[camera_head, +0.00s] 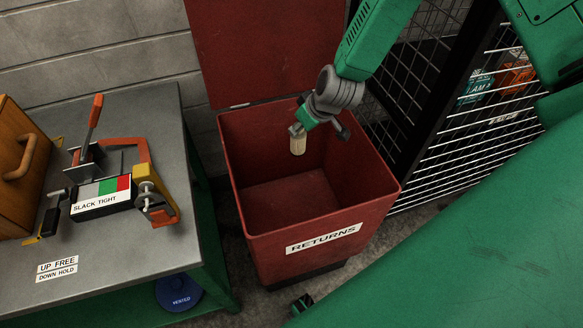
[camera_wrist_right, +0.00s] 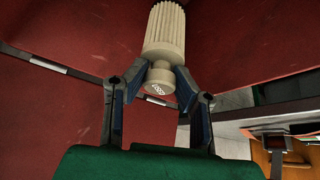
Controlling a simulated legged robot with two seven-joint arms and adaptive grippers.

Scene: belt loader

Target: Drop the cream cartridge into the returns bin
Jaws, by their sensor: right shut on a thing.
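The cream cartridge (camera_head: 297,145) is a ribbed cylinder with a narrower neck. My right gripper (camera_head: 298,129) is shut on its neck end, and the cartridge hangs downward within the outline of the open red returns bin (camera_head: 318,257). In the right wrist view the two fingers of the gripper (camera_wrist_right: 157,82) pinch the neck of the cartridge (camera_wrist_right: 164,35), with red bin walls (camera_wrist_right: 50,105) around it. The cartridge looks clear of the walls; its exact height over the floor cannot be told. My left gripper is not clearly seen.
The bin's red lid (camera_head: 265,45) stands open at the back. A grey bench (camera_head: 125,270) with an orange-handled clamp (camera_head: 95,120) and a wooden box (camera_head: 15,165) is on the left. A black wire cage (camera_head: 470,150) stands on the right. A blue disc (camera_head: 179,293) is low below the bench.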

